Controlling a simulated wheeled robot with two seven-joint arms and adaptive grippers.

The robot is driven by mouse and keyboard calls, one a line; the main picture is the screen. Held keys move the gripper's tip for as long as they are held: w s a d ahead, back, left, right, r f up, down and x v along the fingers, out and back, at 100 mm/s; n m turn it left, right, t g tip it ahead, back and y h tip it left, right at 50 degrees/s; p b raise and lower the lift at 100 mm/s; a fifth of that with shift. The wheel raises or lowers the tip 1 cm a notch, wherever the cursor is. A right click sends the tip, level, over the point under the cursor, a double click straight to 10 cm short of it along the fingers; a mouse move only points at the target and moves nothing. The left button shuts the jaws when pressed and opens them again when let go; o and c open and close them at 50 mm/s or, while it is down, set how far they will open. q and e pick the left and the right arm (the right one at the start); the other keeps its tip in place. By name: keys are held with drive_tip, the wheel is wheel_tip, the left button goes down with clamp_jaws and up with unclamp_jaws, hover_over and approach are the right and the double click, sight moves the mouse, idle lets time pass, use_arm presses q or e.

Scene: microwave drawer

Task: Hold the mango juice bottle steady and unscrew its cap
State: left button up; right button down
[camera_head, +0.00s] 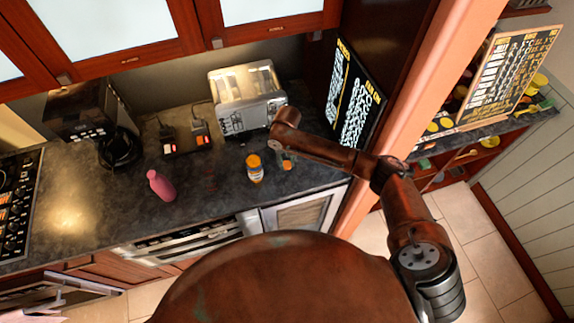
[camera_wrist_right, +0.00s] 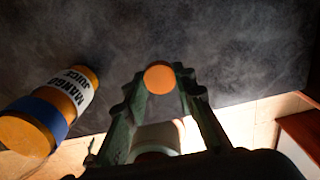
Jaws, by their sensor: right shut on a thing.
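The mango juice bottle (camera_head: 254,170) stands on the dark counter, orange with a white label. In the right wrist view the bottle (camera_wrist_right: 52,106) is at the left, with its label and a blue band showing. My right gripper (camera_head: 284,157) is just right of the bottle in the head view, apart from it. It is shut on a small round orange cap (camera_wrist_right: 160,76), held between the fingertips. The cap (camera_head: 287,165) also shows small in the head view. Nothing holds the bottle. My left gripper is not in view.
A pink bottle (camera_head: 160,185) stands to the left on the counter. A silver toaster (camera_head: 248,98) stands behind, with a black coffee machine (camera_head: 92,108) at the back left. A black menu board (camera_head: 354,97) is at the right. The counter between the two bottles is clear.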

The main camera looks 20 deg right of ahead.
sight(287, 163)
drive_tip(key=shift+w+f, duration=0.35)
drive_tip(key=shift+f, duration=0.05)
drive_tip(key=shift+d+f, duration=0.1)
drive_tip(key=shift+f, duration=1.4)
drive_tip(key=shift+f, duration=0.15)
drive_tip(key=c, duration=1.6)
unclamp_jaws()
wheel_tip(287, 163, up, 12)
drive_tip(key=shift+r+b, duration=0.2)
drive_tip(key=shift+b, duration=0.25)
